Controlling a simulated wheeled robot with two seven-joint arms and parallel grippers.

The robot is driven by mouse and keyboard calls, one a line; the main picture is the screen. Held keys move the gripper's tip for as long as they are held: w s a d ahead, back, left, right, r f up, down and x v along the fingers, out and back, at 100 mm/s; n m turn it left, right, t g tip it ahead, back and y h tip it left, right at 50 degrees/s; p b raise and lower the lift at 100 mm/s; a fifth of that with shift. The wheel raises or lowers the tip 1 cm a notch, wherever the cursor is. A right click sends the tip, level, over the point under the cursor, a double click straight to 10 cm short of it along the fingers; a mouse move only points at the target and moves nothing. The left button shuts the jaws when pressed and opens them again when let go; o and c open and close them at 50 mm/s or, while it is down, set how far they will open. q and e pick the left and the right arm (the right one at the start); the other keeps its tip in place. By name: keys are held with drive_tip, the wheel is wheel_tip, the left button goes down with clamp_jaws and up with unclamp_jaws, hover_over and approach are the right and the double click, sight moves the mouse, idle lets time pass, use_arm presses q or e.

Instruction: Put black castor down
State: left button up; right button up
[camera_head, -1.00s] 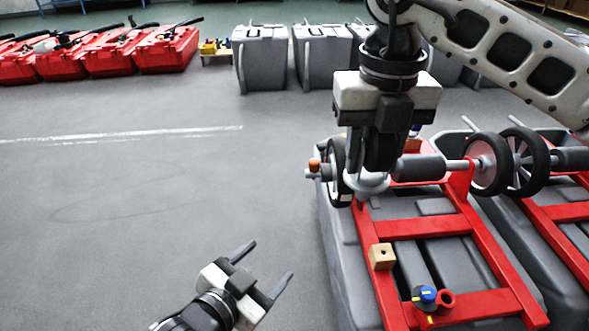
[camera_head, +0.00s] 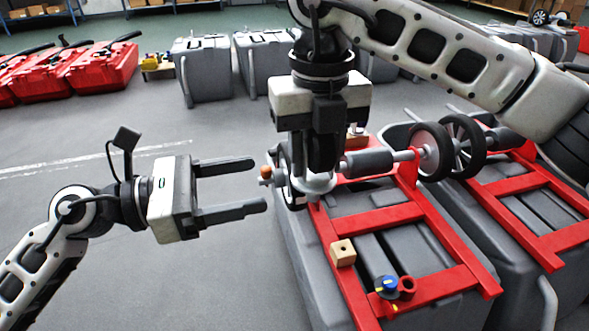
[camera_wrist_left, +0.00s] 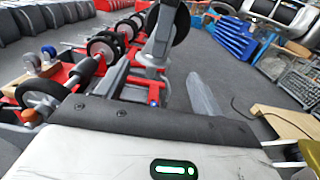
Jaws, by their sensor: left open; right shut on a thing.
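My right gripper (camera_head: 318,168) points down at the left end of the nearest grey tank's axle. It is shut on what appears to be the black castor, mostly hidden by the fingers; a pale grey round piece (camera_head: 318,184) shows at their tips. Whether that piece touches the red frame (camera_head: 375,218) cannot be told. My left gripper (camera_head: 262,185) is open and empty, its two dark fingers pointing right, just left of the axle's near wheel (camera_head: 288,175) and a small orange-tipped part (camera_head: 266,172).
A wooden block (camera_head: 343,252) and a blue-topped part (camera_head: 387,286) sit on the red frame. A second grey tank (camera_head: 520,275) stands close at right. Red tanks (camera_head: 95,66) and grey tanks (camera_head: 201,68) line the back. The floor at left is clear.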

sight(321, 169)
use_arm(q)
drive_tip(key=x, duration=1.1)
drive_tip(key=shift+w+d, duration=0.1)
drive_tip(key=shift+d, duration=0.1)
drive_tip(key=c, duration=1.2)
drive_tip(key=shift+c, duration=0.4)
use_arm(e)
drive_tip(key=shift+w, duration=0.1)
drive_tip(key=o, duration=1.1)
drive_tip(key=shift+o, duration=0.3)
